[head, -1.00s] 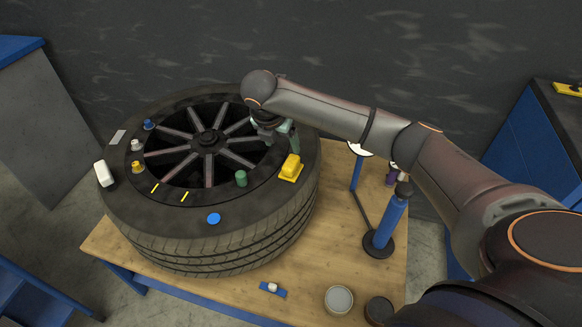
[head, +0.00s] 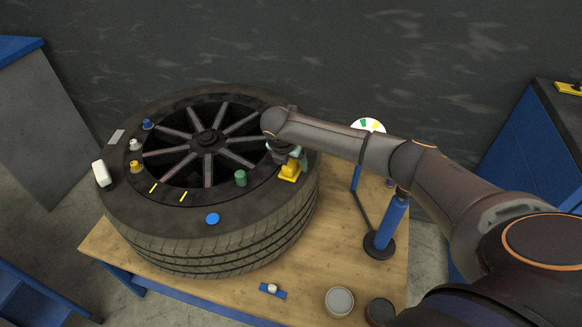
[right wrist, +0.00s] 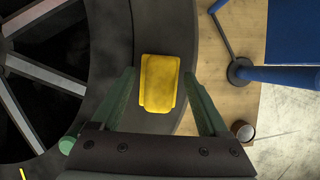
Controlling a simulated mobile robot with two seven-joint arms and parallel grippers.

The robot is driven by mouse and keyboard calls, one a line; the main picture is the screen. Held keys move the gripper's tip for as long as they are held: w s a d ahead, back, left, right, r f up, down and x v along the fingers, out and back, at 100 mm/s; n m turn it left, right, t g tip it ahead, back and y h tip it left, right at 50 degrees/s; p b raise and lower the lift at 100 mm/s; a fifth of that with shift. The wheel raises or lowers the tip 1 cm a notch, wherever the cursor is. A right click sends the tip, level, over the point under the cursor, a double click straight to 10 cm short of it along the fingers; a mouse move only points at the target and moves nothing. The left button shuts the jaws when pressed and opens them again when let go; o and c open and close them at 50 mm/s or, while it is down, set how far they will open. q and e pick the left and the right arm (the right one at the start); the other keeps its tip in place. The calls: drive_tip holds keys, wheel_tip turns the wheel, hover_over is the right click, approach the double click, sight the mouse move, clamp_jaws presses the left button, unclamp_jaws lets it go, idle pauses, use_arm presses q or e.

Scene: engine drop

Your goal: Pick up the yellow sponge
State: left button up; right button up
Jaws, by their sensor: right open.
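The yellow sponge (head: 289,172) lies on the right side of the tire's sidewall (head: 246,205) in the head view. In the right wrist view the sponge (right wrist: 158,82) sits between the two green fingers, with a gap on each side. My right gripper (right wrist: 160,95) is open above the sponge and does not visibly touch it. In the head view the right gripper (head: 292,156) partly covers the sponge's upper end. My left gripper is not in view.
A green cylinder (head: 240,178) and a blue disc (head: 213,219) sit on the tire near the sponge. Several small caps and a white block (head: 102,173) are on its left side. A blue stand (head: 388,228) rises from the wooden table (head: 330,255) to the right.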

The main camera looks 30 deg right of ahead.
drive_tip(key=c, duration=1.1)
drive_tip(key=shift+r, duration=0.15)
drive_tip(key=shift+r, duration=0.6)
drive_tip(key=v, duration=0.2)
drive_tip(key=a+v, duration=0.1)
drive_tip(key=v, duration=0.2)
drive_tip(key=p+v, duration=0.1)
drive_tip(key=v, duration=0.1)
drive_tip(key=shift+w+a+r, duration=0.15)
drive_tip(key=shift+w+a, duration=0.1)
drive_tip(key=shift+a, duration=0.15)
drive_tip(key=s+a+r, duration=0.1)
drive_tip(key=a, duration=0.2)
drive_tip(key=s+a+r, duration=0.1)
drive_tip(key=a+r, duration=0.1)
drive_tip(key=a, duration=0.1)
drive_tip(key=s+a+r, duration=0.1)
drive_tip(key=a+r, duration=0.1)
drive_tip(key=a, duration=0.1)
drive_tip(key=shift+a, duration=0.2)
clamp_jaws()
drive_tip(key=o, duration=0.5)
unclamp_jaws()
clamp_jaws()
